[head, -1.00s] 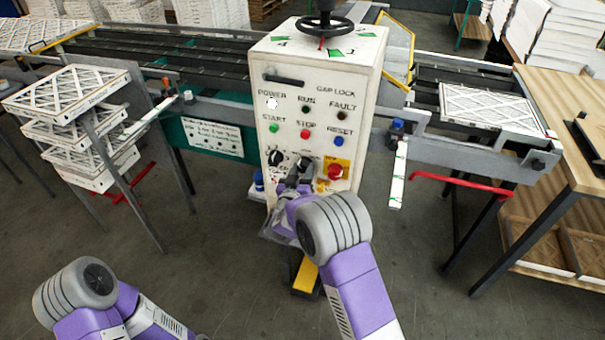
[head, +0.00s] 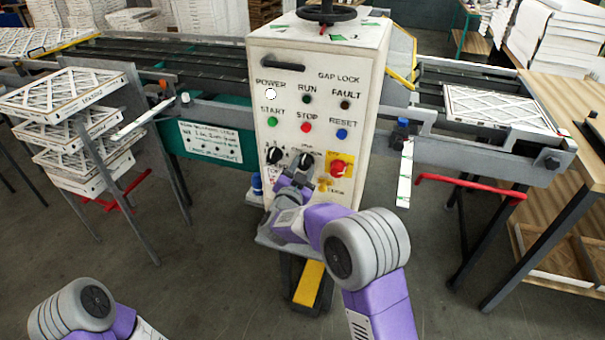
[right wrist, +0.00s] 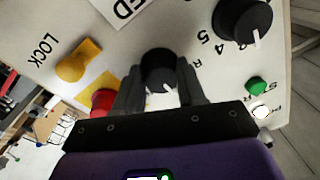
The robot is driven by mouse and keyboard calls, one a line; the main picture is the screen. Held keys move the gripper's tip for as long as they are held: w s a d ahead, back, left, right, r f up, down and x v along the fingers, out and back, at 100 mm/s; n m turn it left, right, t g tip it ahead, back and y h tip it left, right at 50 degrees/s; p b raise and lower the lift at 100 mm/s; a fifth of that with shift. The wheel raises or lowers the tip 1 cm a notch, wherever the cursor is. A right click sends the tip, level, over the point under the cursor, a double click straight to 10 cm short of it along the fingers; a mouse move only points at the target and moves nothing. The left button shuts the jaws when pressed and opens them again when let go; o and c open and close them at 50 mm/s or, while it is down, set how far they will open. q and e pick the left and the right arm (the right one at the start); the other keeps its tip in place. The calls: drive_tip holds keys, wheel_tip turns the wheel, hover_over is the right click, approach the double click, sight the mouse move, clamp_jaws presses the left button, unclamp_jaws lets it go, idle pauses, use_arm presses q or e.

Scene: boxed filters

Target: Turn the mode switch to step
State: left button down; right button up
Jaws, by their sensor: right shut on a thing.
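The control cabinet (head: 318,80) stands in the middle of the head view. The mode switch appears to be the middle black knob (head: 305,160) low on its panel. In the right wrist view the black knob (right wrist: 158,68) sits between the two fingers of my right gripper (right wrist: 158,84), which is shut on it. The knob's white mark points toward the bottom of that view, slightly right. In the head view my right gripper (head: 297,181) reaches the panel from below. Most position labels around the knob are hidden or unreadable. My left gripper is out of view; only part of that arm shows.
A second black knob (head: 274,155) is left of the switch. A red emergency button (head: 338,168) on yellow is close on the right, with a yellow lock part (right wrist: 78,62) near it. Start, stop and reset buttons sit above. Conveyors flank the cabinet.

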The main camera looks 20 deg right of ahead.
drive_tip(key=shift+r, duration=0.15)
idle(0.3)
drive_tip(key=o, duration=1.1)
drive_tip(key=shift+w, duration=0.1)
drive_tip(key=shift+c, duration=0.2)
drive_tip(key=shift+d, duration=0.1)
drive_tip(key=shift+d+f, duration=0.1)
drive_tip(key=shift+f, duration=0.15)
drive_tip(key=shift+d, duration=0.1)
